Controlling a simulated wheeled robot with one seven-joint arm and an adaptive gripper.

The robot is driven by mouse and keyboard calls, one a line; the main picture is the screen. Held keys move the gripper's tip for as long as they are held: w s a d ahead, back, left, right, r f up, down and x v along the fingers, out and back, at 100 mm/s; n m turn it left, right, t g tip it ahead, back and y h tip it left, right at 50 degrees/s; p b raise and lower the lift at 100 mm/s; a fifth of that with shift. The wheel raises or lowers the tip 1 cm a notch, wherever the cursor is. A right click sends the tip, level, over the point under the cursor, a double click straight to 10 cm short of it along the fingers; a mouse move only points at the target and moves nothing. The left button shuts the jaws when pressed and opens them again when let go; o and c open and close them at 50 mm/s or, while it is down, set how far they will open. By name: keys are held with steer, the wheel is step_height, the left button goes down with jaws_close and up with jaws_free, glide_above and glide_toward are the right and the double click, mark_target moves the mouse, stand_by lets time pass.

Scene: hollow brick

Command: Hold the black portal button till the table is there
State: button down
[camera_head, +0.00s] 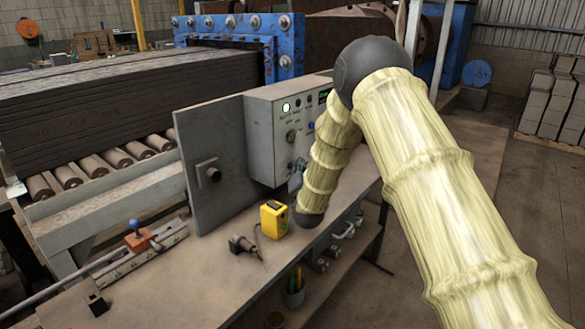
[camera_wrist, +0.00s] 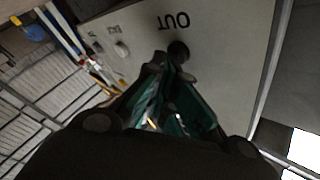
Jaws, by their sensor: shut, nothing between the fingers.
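The grey control box (camera_head: 282,125) stands on the workbench, with a lit white button, knobs and a small green-lettered display on its face. In the wrist view, a round black button (camera_wrist: 179,49) sits on the pale panel beside the upside-down word OUT. My gripper (camera_wrist: 172,66) is shut and empty, its tips right at the lower edge of that button. I cannot tell whether they touch it or press it in. In the head view my yellow-sleeved arm hides part of the panel, and the black button cannot be made out there.
A yellow box (camera_head: 273,219) and a dark hand tool (camera_head: 244,246) lie on the workbench (camera_head: 195,270) below the panel. The box's door (camera_head: 212,160) stands open at left. A roller conveyor (camera_head: 95,165) carries a long dark clay block (camera_head: 120,95) toward a blue machine frame (camera_head: 265,45).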

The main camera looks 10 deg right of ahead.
steer(key=shift+s+d, duration=0.5)
steer(key=shift+s, duration=0.2)
steer(key=shift+s+d, duration=0.8)
steer(key=shift+s, duration=0.2)
steer(key=shift+s+d, duration=0.75)
steer(key=shift+s, duration=0.2)
